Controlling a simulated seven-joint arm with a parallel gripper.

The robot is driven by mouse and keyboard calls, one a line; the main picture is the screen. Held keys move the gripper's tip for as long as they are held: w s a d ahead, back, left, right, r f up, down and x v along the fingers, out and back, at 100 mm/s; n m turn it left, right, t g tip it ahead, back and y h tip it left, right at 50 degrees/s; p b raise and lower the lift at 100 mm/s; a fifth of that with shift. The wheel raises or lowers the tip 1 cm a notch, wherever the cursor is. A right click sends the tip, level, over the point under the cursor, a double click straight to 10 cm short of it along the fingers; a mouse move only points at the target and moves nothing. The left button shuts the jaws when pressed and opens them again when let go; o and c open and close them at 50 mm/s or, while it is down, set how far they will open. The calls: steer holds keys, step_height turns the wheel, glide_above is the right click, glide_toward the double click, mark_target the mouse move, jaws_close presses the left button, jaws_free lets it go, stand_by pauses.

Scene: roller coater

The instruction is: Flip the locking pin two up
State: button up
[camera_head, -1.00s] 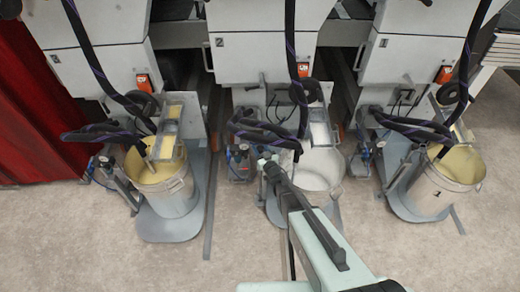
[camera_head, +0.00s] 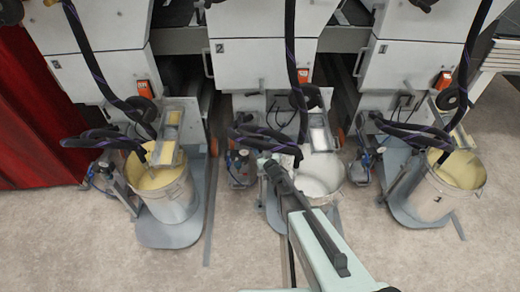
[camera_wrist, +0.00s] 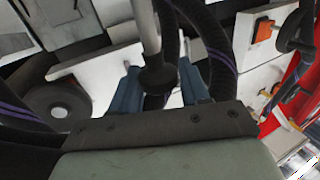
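The middle machine, marked 2 (camera_head: 240,62), stands in front of me in the head view. My arm reaches to its lower front, left of the white bucket (camera_head: 322,178). In the wrist view my gripper (camera_wrist: 160,92) has two blue fingers with a visible gap between them. A grey rod (camera_wrist: 147,32) with a black collar (camera_wrist: 157,78) runs down into the picture between the fingers. I cannot tell whether they touch it, or whether it is the locking pin two. In the head view the arm hides the fingertips and this spot.
Thick black hoses (camera_head: 262,138) hang close around my gripper. A machine with a yellow-filled bucket (camera_head: 165,190) stands at left, another bucket (camera_head: 435,200) at right. A red curtain (camera_head: 30,120) hangs at far left. The floor (camera_head: 90,250) in front is clear.

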steer(key=o, duration=0.3)
steer(key=shift+r, duration=0.15)
steer(key=v, duration=1.4)
steer(key=shift+w, duration=0.1)
